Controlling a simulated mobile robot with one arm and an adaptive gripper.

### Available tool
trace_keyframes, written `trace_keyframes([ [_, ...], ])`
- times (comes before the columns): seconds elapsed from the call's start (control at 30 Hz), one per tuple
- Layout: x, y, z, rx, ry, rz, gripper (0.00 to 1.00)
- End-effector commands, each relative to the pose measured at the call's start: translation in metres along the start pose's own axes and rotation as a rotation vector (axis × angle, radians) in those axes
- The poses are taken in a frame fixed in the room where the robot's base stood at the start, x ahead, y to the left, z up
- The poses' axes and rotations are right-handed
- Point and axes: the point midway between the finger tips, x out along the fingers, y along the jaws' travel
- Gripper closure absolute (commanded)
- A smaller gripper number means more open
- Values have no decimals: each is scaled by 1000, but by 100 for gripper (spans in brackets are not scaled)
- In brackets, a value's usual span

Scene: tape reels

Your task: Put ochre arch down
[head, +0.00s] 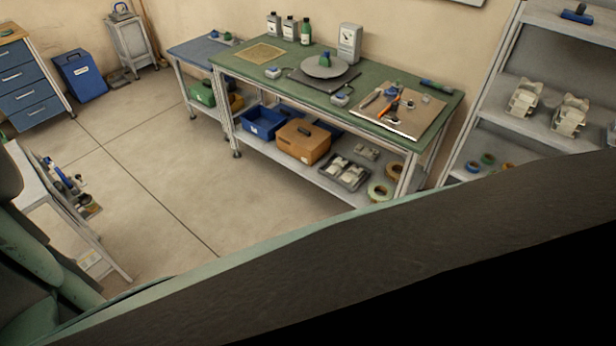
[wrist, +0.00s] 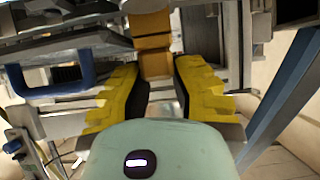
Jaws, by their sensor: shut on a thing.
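My gripper (wrist: 157,72) shows in the wrist view, with yellow stepped fingers and dark inner pads. It is shut on the ochre arch (wrist: 154,43), a blocky ochre-orange piece that reaches from between the fingertips to the top of the picture. Its far end is cut off by the frame edge, so its full shape is hidden. I cannot tell from this view whether it touches a surface. Neither my gripper nor the arch can be made out in the head view, where my own arm fills the bottom.
Grey shelving (head: 510,85) stands right. Open floor (head: 150,140) lies left. A blue handle (wrist: 50,88) shows in the wrist view.

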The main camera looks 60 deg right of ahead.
Motion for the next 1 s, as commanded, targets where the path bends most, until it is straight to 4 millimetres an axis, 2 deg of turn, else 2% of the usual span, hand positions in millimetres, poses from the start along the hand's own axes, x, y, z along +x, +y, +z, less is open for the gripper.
trace_keyframes([
  [0.4,3,-1,4,-1,1,-3,100],
  [0.43,3,-1,4,-1,0,-3,72],
  [0.6,3,-1,4,-1,0,-3,54],
  [1.0,0,-1,-2,0,0,-3,54],
])
